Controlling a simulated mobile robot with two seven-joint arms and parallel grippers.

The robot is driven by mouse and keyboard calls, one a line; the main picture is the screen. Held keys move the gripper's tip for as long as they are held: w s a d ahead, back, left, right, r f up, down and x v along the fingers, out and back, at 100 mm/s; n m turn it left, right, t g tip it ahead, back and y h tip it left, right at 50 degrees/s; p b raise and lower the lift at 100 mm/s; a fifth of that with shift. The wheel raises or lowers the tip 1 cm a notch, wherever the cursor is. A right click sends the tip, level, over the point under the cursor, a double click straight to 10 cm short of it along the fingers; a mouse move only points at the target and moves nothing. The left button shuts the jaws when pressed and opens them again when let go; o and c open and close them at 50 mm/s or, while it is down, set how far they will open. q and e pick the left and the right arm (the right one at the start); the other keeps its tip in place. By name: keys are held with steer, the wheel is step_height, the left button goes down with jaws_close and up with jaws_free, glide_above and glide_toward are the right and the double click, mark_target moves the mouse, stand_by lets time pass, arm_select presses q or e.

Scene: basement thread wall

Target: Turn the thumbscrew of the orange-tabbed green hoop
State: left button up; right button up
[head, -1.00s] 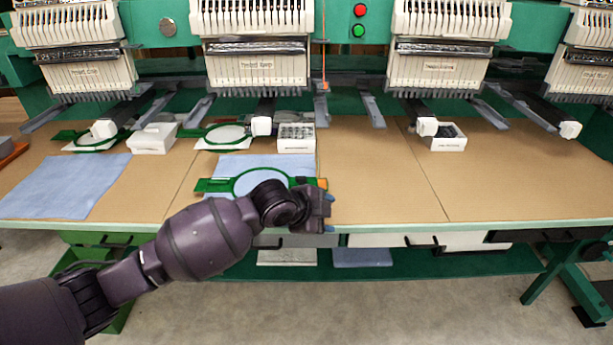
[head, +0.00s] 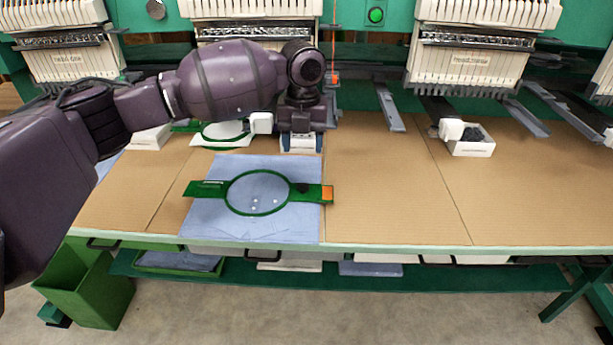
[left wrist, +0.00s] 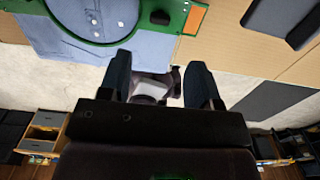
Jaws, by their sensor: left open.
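The green hoop (head: 229,192) lies on blue cloth on the table, with an orange tab (head: 327,193) on its right end. A small dark knob, apparently the thumbscrew (head: 302,188), sits between ring and tab. The left wrist view also shows the hoop (left wrist: 59,18), orange tab (left wrist: 194,19) and dark knob (left wrist: 160,17) along its top edge. My left gripper (head: 301,143) is open, fingers pointing down, behind the hoop in the head view and apart from it. Nothing shows between its fingers (left wrist: 158,72). My right gripper is not in view.
A white box, mostly hidden, stands behind my left fingers. Another hoop (head: 206,142) lies behind, to the left. Another white box (head: 472,147) stands at right. Embroidery machine heads (head: 462,60) hang over the table's back. The brown table top (head: 385,195) right of the cloth is clear.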

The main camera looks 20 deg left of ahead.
mark_target(303, 184)
arm_select(q)
step_height(303, 184, down, 9)
steer(key=shift+s+r+b, duration=0.1)
steer(key=shift+b, duration=0.7)
steer(key=shift+f, duration=0.95)
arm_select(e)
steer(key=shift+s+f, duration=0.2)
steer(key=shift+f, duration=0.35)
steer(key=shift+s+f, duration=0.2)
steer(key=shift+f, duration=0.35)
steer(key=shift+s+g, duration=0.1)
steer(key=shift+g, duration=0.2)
arm_select(q)
steer(key=c, duration=0.9)
steer(key=shift+c, duration=0.2)
steer(key=shift+r, duration=0.1)
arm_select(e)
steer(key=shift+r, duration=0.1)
